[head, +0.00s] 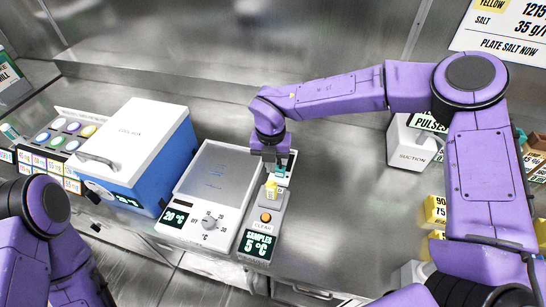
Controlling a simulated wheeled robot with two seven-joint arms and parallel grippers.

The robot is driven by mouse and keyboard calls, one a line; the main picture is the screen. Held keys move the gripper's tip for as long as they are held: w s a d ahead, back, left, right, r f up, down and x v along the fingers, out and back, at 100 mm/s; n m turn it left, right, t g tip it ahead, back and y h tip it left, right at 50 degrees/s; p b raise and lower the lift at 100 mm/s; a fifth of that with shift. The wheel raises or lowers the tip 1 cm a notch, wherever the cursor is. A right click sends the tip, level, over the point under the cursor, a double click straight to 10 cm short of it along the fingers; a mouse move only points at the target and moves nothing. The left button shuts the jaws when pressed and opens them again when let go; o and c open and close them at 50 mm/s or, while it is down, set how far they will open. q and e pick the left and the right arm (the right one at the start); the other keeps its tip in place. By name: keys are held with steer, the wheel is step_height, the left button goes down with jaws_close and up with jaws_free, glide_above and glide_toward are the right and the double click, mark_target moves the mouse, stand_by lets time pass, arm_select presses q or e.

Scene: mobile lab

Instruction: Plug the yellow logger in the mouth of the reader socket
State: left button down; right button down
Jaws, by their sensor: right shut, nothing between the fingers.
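The small yellow logger (271,190) stands upright at the upper part of the narrow grey reader (254,228). It appears to be in the mouth of the socket, but its lower end is hidden and I cannot tell how deep it sits. The reader has an orange button, the word CLEAR and a lit display reading "SAMPLES 5 °C". My right gripper (271,164) points down just above and behind the logger, shut and empty. A small teal part (281,172) shows beside its fingers. My left arm is at the lower left; its gripper is out of view.
A white hotplate (216,172) with a dial and "20 °C" display stands left of the reader. Left of that is a blue and white cooler (134,152). A white suction box (408,148) and yellow boxes (435,210) stand right. The steel bench (335,195) between is clear.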

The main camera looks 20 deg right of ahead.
mark_target(271, 182)
steer(key=shift+f+b, duration=1.6)
steer(key=shift+f, duration=1.05)
steer(key=shift+s+f+b, duration=0.1)
steer(key=shift+f+b, duration=0.35)
steer(key=shift+f, duration=0.1)
step_height(271, 182, up, 3)
steer(key=shift+p, duration=1.25)
steer(key=shift+r, duration=0.3)
step_height(271, 182, up, 10)
steer(key=b, duration=0.3)
steer(key=shift+f, duration=0.15)
